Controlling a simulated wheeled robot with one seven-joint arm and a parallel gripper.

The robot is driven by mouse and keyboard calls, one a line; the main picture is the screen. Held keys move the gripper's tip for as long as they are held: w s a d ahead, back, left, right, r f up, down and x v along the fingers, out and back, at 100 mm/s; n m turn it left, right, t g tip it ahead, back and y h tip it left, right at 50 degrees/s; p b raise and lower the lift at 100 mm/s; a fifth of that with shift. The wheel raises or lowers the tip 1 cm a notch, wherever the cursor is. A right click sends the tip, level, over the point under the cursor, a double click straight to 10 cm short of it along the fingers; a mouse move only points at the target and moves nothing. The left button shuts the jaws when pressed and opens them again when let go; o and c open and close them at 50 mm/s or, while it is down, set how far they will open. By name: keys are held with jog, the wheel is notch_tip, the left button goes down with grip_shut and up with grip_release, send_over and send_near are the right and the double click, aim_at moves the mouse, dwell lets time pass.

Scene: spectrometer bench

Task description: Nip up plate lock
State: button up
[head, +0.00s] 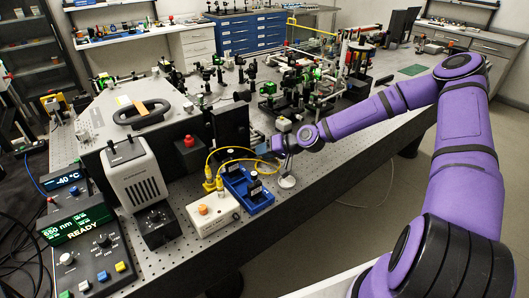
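My purple arm reaches in from the right, and my gripper (277,145) is at the near edge of the optical bench (315,175). It is beside the upright dark panel (230,126) and above the blue tray (246,190). The fingertips are small here, and I cannot tell whether they are open or shut, or whether they touch anything. I cannot pick out the plate lock for certain; it may be small or hidden near the gripper and the panel.
A yellow cable (217,160) loops close to my gripper. A white box with an orange knob (212,213) and a grey-white instrument (136,174) stand to the left. Optics mounts (290,82) crowd the bench behind. The floor (345,235) in front is clear.

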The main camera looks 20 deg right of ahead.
jog(key=shift+d+f, duration=0.1)
dwell(0.7)
